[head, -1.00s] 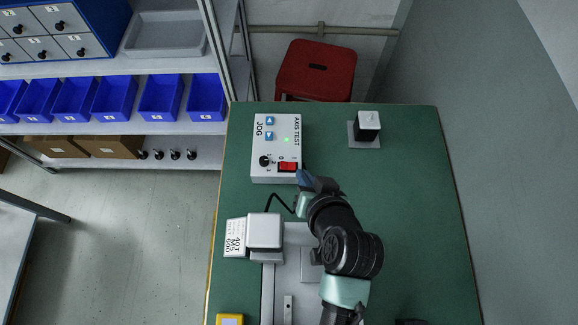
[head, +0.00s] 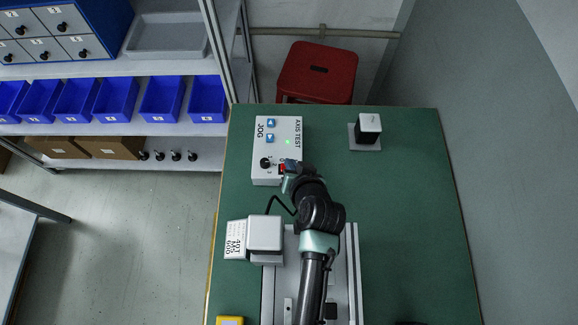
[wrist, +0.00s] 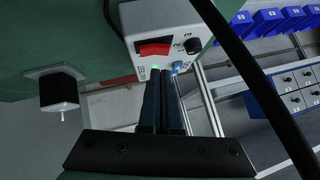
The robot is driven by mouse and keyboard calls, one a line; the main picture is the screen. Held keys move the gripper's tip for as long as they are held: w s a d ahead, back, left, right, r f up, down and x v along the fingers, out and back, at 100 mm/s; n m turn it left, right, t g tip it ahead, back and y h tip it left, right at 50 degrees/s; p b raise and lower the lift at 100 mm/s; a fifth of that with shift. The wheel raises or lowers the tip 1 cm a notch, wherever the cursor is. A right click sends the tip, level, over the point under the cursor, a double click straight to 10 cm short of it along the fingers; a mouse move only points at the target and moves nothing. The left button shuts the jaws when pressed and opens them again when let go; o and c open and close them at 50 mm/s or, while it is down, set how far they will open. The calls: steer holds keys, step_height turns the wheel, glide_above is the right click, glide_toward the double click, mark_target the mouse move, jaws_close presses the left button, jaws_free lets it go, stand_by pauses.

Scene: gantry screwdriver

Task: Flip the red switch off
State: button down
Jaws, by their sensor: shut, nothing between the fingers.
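The red switch (head: 282,169) is on the lower right part of the white AXIS TEST control box (head: 263,150), partly hidden by my gripper in the head view. It shows whole in the wrist view (wrist: 154,49); I cannot tell its on or off position. My gripper (head: 291,164) is shut and empty, right over the box beside the switch. In the wrist view its fingers (wrist: 161,74) lie together, tips near the green light (wrist: 155,67), just below the switch in the picture. I cannot tell whether they touch the box.
A black knob (head: 265,162) sits left of the switch, and a green light (head: 288,142) is lit. A black and silver motor block (head: 368,128) stands at the table's right. A grey unit (head: 264,233) with a black cable stands below the box. The green table (head: 410,220) is clear at right.

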steer(key=shift+a+f, duration=0.2)
steer(key=shift+f, duration=0.3)
steer(key=shift+a+f, duration=0.15)
steer(key=shift+f, duration=0.35)
steer(key=shift+s+a+f, duration=0.1)
steer(key=shift+a+f, duration=0.15)
steer(key=shift+f, duration=0.1)
steer(key=shift+d+f, duration=0.1)
steer(key=shift+d, duration=0.05)
